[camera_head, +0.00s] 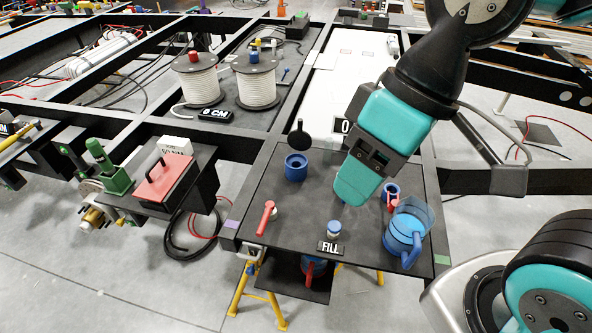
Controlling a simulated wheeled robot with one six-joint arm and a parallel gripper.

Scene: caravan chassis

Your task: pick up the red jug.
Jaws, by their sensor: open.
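I cannot clearly make out a red jug. A translucent blue jug (404,232) with a blue handle stands at the right front of the dark panel. Under the panel's front edge, a partly hidden red and blue object (314,267) sits on a lower shelf; I cannot tell if it is a jug. My gripper (355,184) is open and points down over the middle of the panel, left of the blue jug and apart from it. I see nothing between its fingers, though its own body hides part of that space.
The dark panel (290,215) also holds a blue cup (296,167), a red lever (266,217), a small blue-capped fitting (334,229), a FILL sign (330,248) and another blue cup (390,189) with a red part. Cable spools (257,82) stand behind. Floor is clear at front left.

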